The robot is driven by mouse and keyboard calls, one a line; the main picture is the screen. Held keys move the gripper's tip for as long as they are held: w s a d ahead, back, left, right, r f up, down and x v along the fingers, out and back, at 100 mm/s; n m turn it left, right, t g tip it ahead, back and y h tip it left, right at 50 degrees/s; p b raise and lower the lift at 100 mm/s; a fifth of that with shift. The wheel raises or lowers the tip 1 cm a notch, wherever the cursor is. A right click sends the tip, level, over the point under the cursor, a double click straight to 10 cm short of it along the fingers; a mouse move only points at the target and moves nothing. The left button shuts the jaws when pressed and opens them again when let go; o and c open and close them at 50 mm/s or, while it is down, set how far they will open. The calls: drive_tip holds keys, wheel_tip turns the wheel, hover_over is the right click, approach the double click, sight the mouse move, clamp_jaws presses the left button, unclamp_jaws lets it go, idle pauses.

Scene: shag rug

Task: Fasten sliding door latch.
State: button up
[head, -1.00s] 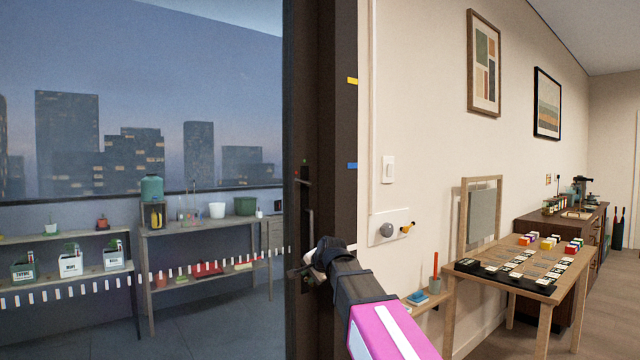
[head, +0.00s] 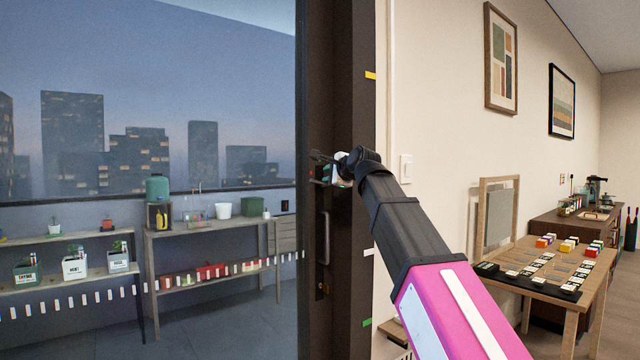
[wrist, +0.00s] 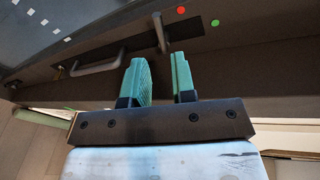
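The sliding door (head: 345,230) has a dark frame at the right of the glass. In the wrist view, the latch lever (wrist: 160,32) is a short grey bar on a dark plate, with a red dot (wrist: 181,10) and a green dot (wrist: 215,22) beside it. My gripper (wrist: 159,56) has its two teal fingers apart with nothing between them. The lever stands just beyond the fingertips, roughly in line with the gap; I see no contact. In the head view, my gripper (head: 328,171) is at the latch's height and largely hides it. The door pull handle (head: 325,238) is below.
The wall and a light switch (head: 405,168) are right of the door. A table (head: 560,291) with small boxes stands at the lower right. Shelves (head: 215,228) with pots stand beyond the glass. The space before the door's upper frame is clear except for my arm.

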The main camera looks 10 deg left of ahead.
sight(315, 181)
drive_tip(key=x, duration=1)
drive_tip(key=shift+w+a+f, duration=0.15)
drive_tip(key=shift+f, duration=0.05)
clamp_jaws()
